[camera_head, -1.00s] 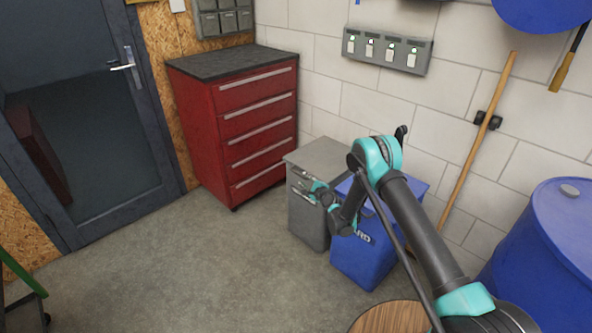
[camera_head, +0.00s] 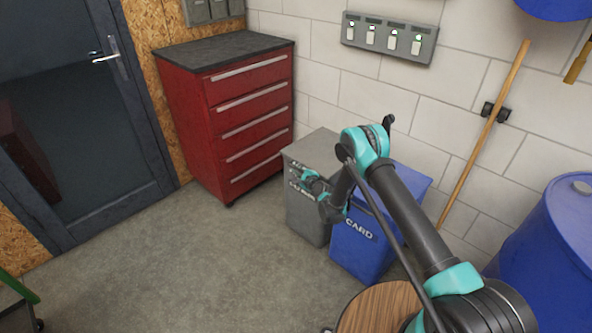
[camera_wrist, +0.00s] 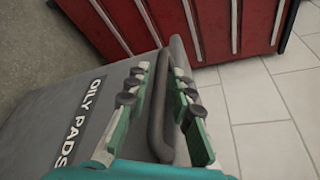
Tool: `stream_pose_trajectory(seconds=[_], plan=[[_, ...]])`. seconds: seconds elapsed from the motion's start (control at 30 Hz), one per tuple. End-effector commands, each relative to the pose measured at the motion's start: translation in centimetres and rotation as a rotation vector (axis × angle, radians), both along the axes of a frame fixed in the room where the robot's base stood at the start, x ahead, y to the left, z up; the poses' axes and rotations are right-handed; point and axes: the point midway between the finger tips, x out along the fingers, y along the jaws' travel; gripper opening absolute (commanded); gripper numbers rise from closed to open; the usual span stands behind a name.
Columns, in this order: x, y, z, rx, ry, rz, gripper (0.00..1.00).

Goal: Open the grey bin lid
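The grey bin (camera_head: 302,215) stands on the floor with its grey lid (camera_head: 318,149) down flat on top. In the wrist view the bin front (camera_wrist: 55,120) carries the label "OILY PADS", and a dark bar handle (camera_wrist: 159,105) runs between my fingers. My gripper (camera_head: 297,178) is at the upper front of the grey bin. In the wrist view my gripper (camera_wrist: 161,75) is open, with one finger on each side of the handle and a narrow gap visible on both sides. Contact with the handle cannot be told.
A blue bin (camera_head: 362,252) marked "CARD" stands close on the right, partly behind my arm. A red drawer cabinet (camera_head: 240,125) stands behind left. A blue drum (camera_head: 560,235) and a round wooden top (camera_head: 378,308) are at right and front.

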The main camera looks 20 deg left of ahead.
Motion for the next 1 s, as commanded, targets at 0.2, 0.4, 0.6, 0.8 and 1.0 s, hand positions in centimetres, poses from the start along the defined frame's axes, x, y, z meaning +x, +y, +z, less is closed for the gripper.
stream_pose_trajectory(seconds=[0.2,0.4,0.6,0.8,1.0], plan=[[0.0,0.0,0.0,0.000,0.000,0.000,0.00],[0.0,0.0,0.0,0.000,0.000,0.000,0.00],[0.0,0.0,0.2,0.001,0.003,0.000,0.00],[0.1,-0.1,1.7,0.016,0.036,-0.001,0.00],[0.5,-0.3,5.3,0.049,0.120,0.000,0.00]])
